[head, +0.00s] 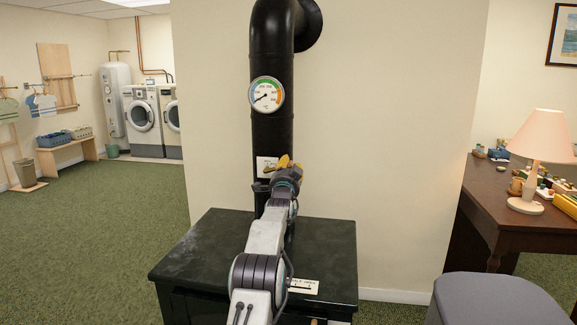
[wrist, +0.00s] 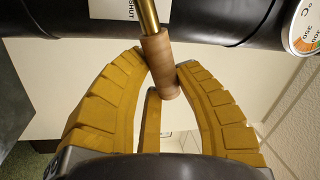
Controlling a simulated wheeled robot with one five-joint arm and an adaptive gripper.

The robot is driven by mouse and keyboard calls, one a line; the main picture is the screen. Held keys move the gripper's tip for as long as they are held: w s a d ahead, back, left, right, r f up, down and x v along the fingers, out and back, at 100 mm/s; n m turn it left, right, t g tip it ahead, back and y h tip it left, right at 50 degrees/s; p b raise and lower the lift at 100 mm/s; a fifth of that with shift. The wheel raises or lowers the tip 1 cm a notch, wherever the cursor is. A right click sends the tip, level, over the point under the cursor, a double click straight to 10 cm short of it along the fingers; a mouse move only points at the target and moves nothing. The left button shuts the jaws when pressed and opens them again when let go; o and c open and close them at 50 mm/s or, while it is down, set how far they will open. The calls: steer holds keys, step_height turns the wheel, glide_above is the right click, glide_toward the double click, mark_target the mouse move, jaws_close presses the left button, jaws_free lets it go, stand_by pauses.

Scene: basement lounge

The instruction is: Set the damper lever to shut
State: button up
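In the wrist view the damper lever (wrist: 158,62) is a brass rod with a brown wooden grip, crossing in front of the black stovepipe (wrist: 225,18). My gripper (wrist: 160,66) has its yellow fingertips closed in on both sides of the wooden grip, seemingly touching it. A white plate (wrist: 122,14) by the rod reads "SHUT"; the rest of its lettering is out of frame or hidden. In the head view my gripper (head: 287,165) is at the pipe (head: 273,130), beside the white plate (head: 264,164). The lever is hidden there behind the gripper.
A round gauge (head: 266,95) is on the pipe above the gripper. The black stove top (head: 190,262) lies under my arm, with a small label (head: 304,286) at its front. A desk (head: 500,205) with a lamp and a grey stool (head: 490,300) stand at right. Open carpet lies left.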

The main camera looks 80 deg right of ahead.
steer(key=shift+o, duration=1.4)
steer(key=shift+a+r, duration=0.15)
steer(key=shift+r, duration=0.2)
steer(key=o, duration=0.3)
steer(key=shift+f, duration=0.15)
steer(key=shift+a, duration=0.1)
steer(key=w+v, duration=0.1)
steer(key=v, duration=1)
steer(key=shift+s+a, duration=0.45)
steer(key=shift+o, duration=0.2)
